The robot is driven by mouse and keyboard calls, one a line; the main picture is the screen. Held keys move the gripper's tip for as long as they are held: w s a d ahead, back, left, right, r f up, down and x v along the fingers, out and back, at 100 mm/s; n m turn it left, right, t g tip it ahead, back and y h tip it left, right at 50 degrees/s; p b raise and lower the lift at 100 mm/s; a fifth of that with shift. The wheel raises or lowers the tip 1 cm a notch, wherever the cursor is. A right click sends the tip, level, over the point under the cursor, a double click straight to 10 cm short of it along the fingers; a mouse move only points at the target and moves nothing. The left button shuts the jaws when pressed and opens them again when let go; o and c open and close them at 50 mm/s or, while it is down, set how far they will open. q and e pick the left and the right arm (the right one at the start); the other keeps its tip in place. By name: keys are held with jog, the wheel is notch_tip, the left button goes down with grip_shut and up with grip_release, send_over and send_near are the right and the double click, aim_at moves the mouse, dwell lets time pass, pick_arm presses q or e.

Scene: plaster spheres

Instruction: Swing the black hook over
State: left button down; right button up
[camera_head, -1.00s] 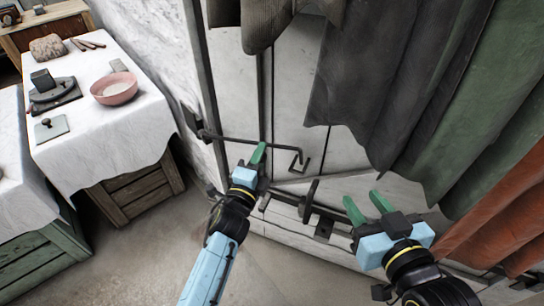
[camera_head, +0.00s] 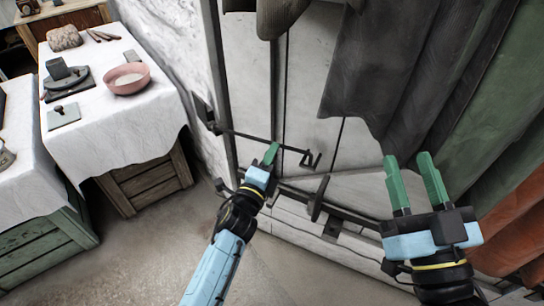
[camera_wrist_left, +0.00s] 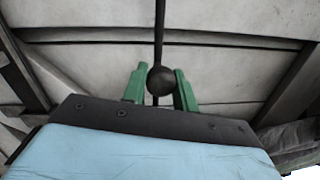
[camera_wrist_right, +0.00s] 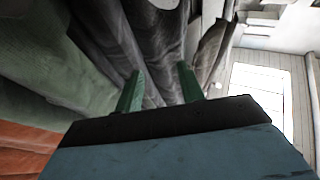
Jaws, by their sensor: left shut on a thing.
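The black hook (camera_head: 290,148) is a thin rod that runs from a dark wall bracket (camera_head: 203,109) at the left across the pale doors (camera_head: 306,85), with a bent end at the right.
A dark upright plate (camera_head: 319,198) stands on the ledge below the hook. Grey, green and orange curtains (camera_head: 400,70) hang at the right, close to my right gripper. A cloth-covered table (camera_head: 105,125) with a pink bowl (camera_head: 127,78) stands at the left. Floor between is clear.

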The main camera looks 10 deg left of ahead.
pick_arm(q)
jog(key=shift+f, duration=0.25)
jog(key=c, duration=1.2)
grip_release()
jog(key=shift+a, duration=0.1)
jog(key=shift+o, duration=0.5)
jog(key=p+v, duration=0.3)
jog(key=v, duration=1)
jog(key=shift+s, duration=0.2)
pick_arm(e)
notch_tip(320, 180, down, 13)
jog(key=s+d+g+h, duration=0.1)
jog(key=d+g+h, duration=0.1)
jog(key=g, duration=0.7)
jog(key=shift+d+h, duration=0.4)
jog(key=shift+h, duration=0.3)
pick_arm(q)
jog(key=shift+r, duration=0.15)
jog(key=shift+r+p, duration=0.1)
jog(key=shift+p, duration=0.2)
pick_arm(e)
jog(key=shift+f, duration=0.1)
